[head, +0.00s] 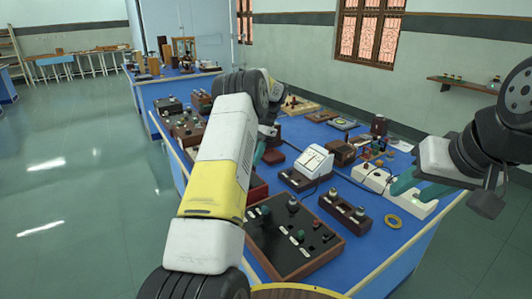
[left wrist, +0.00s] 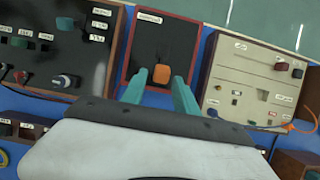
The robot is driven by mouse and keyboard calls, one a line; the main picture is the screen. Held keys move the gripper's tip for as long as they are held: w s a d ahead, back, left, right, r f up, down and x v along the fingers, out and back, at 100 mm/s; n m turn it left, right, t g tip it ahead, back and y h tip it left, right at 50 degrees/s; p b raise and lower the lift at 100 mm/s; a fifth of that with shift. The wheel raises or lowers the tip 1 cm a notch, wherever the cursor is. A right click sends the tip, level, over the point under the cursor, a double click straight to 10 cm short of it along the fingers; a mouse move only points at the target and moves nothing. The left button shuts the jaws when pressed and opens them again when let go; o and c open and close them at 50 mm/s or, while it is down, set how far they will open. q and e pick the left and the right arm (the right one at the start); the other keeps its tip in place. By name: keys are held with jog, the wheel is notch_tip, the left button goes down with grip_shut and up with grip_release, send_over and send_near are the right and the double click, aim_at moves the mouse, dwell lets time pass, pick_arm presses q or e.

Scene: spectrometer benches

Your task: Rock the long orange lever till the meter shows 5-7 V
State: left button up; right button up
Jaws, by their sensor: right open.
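The orange lever (left wrist: 162,73) stands on a black panel with a dark red frame (left wrist: 127,52) in the left wrist view. My left gripper (left wrist: 160,80) points at it, with one teal finger on each side. The fingers look apart from the lever, with a gap on both sides. In the head view my left arm hides the lever and most of that gripper. A white meter with a sloping face (head: 313,162) stands mid-bench; its reading is too small to tell. My right gripper (head: 413,188) is open and empty over the bench's right side.
A black panel with knobs in a wooden frame (head: 290,262) lies at the near side of the blue bench. A beige panel (left wrist: 255,85) sits right of the lever's panel in the left wrist view.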

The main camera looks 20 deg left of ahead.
pick_arm(q)
jog(key=shift+r, duration=0.1)
jog(key=shift+v, duration=3.85)
